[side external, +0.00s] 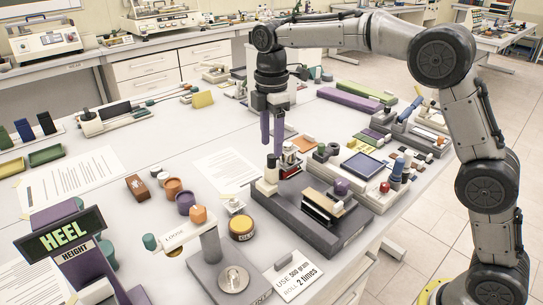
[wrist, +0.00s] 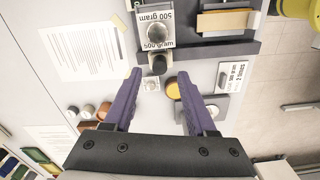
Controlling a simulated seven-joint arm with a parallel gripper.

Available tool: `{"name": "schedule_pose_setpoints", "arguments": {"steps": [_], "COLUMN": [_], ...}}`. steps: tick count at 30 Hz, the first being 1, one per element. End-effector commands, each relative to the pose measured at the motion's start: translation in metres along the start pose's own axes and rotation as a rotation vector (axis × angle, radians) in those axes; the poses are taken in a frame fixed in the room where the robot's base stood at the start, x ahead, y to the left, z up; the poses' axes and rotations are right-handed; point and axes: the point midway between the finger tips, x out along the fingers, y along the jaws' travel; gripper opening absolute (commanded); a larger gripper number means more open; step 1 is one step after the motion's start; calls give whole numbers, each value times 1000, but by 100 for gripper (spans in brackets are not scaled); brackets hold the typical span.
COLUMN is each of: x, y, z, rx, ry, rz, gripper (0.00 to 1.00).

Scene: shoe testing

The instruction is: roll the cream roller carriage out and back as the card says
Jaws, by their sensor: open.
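My gripper (side external: 272,143) hangs with its purple fingers pointing down above the bench, apart and empty. In the wrist view the open fingers (wrist: 159,78) frame a dark round knob (wrist: 160,65) and a weight labelled 500 gram (wrist: 158,33). What looks like the cream roller carriage (side external: 322,203) sits on a dark grey base (side external: 290,217), to the right of and below my gripper in the side view. A cream block of it shows in the wrist view (wrist: 222,20). The card (side external: 300,276) reads "USE 500 gram ROLL 2 times"; it also shows in the wrist view (wrist: 232,77).
A yellow tin (side external: 241,229) and a grey stand marked LOOSE (side external: 212,245) are left of the base. A HEEL HEIGHT sign (side external: 66,242) stands front left. A tray with a blue pad (side external: 362,167) lies right. Paper sheets (side external: 226,169) cover bench space at left.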

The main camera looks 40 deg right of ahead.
Motion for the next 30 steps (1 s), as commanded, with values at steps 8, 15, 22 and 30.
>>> {"name": "schedule_pose_setpoints", "arguments": {"steps": [8, 15, 22, 30], "x": [39, 48, 48, 48], "y": [0, 0, 0, 0], "z": [0, 0, 0, 0], "rx": [0, 0, 0, 0], "ry": [0, 0, 0, 0], "rz": [-1, 1, 1, 1], "gripper": [57, 57, 50, 1]}}
